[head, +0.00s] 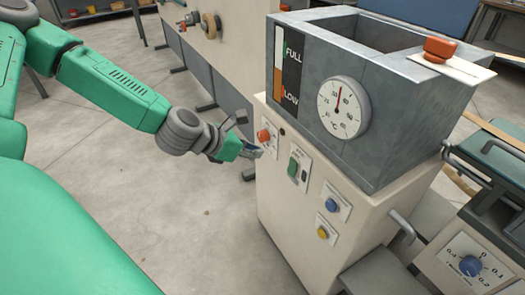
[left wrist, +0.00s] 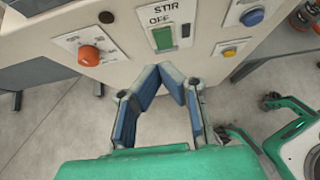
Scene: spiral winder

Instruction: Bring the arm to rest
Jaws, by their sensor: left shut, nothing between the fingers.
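My left arm comes in from the left in the head view, stretched toward a cream machine cabinet. My left gripper (head: 252,150) is by the cabinet's left edge, near the orange-red knob (head: 264,136). In the left wrist view the left gripper (left wrist: 172,70) has its blue-padded fingertips together with nothing between them. The fingertips are just below the green STIR switch (left wrist: 164,38); I cannot tell whether they touch the panel. The orange knob (left wrist: 89,55) is to their left. My right gripper is not in view.
The cabinet (head: 290,215) carries a grey metal tank (head: 400,110) with a round dial (head: 343,107). Its panel has a blue button (head: 331,205) and a yellow button (head: 322,232). Another machine with a blue knob (head: 470,266) stands at right. The concrete floor (head: 190,215) is open below my left arm.

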